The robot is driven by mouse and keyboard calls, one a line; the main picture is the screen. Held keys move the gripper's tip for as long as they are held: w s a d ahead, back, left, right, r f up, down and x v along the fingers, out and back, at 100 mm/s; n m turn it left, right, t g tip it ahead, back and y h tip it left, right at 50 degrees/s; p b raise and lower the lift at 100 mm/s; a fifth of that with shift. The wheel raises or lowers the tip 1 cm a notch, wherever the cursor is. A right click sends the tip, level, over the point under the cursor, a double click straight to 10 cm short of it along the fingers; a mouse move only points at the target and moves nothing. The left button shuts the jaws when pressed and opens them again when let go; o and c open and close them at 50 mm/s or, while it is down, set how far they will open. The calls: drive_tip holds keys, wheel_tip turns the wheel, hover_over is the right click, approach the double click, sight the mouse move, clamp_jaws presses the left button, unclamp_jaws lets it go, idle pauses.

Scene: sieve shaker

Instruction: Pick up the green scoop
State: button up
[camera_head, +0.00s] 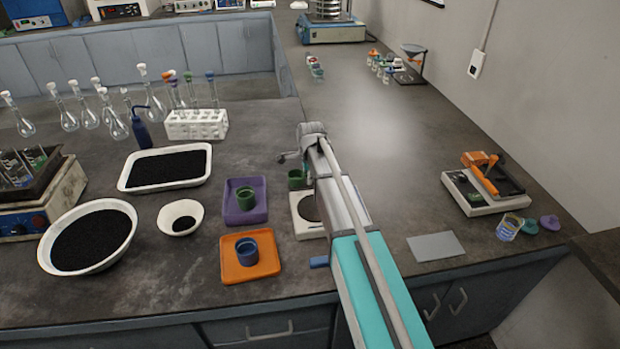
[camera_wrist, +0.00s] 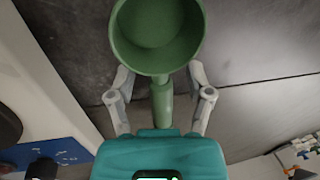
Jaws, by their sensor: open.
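The green scoop (camera_wrist: 155,25) fills the top middle of the wrist view, with its round, empty-looking cup opening toward the camera. Its handle (camera_wrist: 161,105) runs down toward my palm. My gripper (camera_wrist: 159,78) is open, with one finger on each side of the handle and visible gaps between fingers and handle. In the head view, a small green cup (camera_head: 296,179), which appears to be the scoop, shows just left of my arm, behind the balance (camera_head: 306,230). My fingers are largely hidden by the arm there.
A purple tray (camera_head: 231,215) with a green cup and an orange tray (camera_head: 236,271) with a blue cup stand left of the balance. A white bowl (camera_head: 167,223) and a tray of black grains (camera_head: 124,183) lie further left.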

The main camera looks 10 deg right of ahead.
clamp_jaws()
idle(0.3)
drive_tip(key=shift+r, duration=0.15)
idle(0.3)
wheel_tip(320, 180, up, 3)
drive_tip(key=p, duration=0.3)
drive_tip(key=s+a+r+p, duration=0.1)
drive_tip(key=s+r+p, duration=0.8)
drive_tip(key=s, duration=0.5)
drive_tip(key=shift+r+p, duration=0.35)
drive_tip(key=shift+p, duration=0.15)
drive_tip(key=shift+d, duration=0.1)
idle(0.6)
